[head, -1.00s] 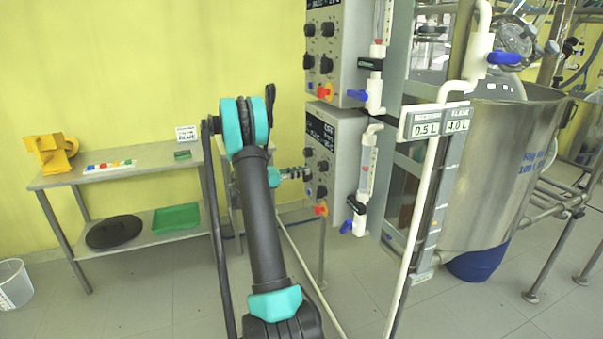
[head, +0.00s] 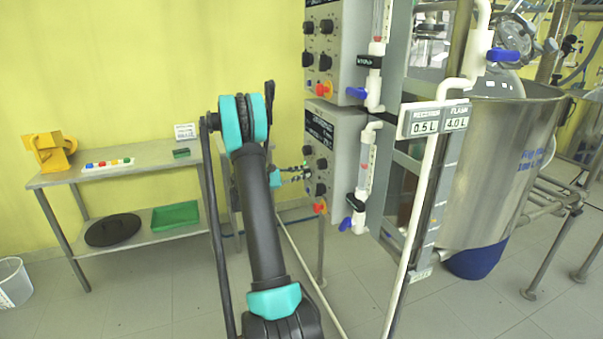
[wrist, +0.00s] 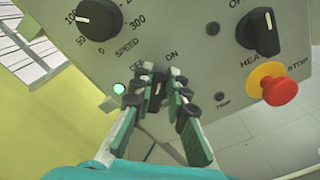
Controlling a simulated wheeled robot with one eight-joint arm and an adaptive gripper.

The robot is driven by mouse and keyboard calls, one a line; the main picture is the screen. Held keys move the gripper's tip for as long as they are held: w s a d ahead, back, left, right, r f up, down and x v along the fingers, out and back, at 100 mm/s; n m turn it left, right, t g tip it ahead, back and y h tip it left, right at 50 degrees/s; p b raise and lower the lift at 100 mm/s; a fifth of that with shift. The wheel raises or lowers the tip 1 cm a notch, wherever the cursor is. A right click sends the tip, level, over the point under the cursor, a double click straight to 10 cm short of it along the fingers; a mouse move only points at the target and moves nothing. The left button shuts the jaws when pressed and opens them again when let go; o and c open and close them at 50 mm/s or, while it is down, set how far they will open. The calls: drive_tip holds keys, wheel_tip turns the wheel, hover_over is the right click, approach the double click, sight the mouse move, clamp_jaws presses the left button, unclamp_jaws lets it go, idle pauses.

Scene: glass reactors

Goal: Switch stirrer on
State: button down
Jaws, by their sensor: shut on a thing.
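The grey control box (head: 333,150) hangs on the frame in the middle of the head view, with dark knobs and a red stop button. In the wrist view its panel (wrist: 215,80) fills the top. My gripper (wrist: 159,76) reaches to a small dark switch knob (wrist: 157,91) below the OFF and ON lettering. Its fingers are shut on the knob from both sides and hide most of it. A green lamp (wrist: 119,88) glows left of the fingers. The speed knob (wrist: 98,19) is above left. In the head view my gripper (head: 301,173) is small at the panel's face.
The red stop button (wrist: 279,91) on a yellow base and the heat knob (wrist: 258,32) are right of my fingers. A second control box (head: 335,50) is above. A glass tube with a blue valve (head: 346,224) stands close right. A side table (head: 140,170) is left.

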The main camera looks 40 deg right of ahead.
drive_tip(key=shift+s+d+f+m, duration=0.1)
drive_tip(key=shift+s+f+m, duration=0.1)
drive_tip(key=shift+m, duration=1.3)
drive_tip(key=c, duration=1.5)
unclamp_jaws()
drive_tip(key=v, duration=1.2)
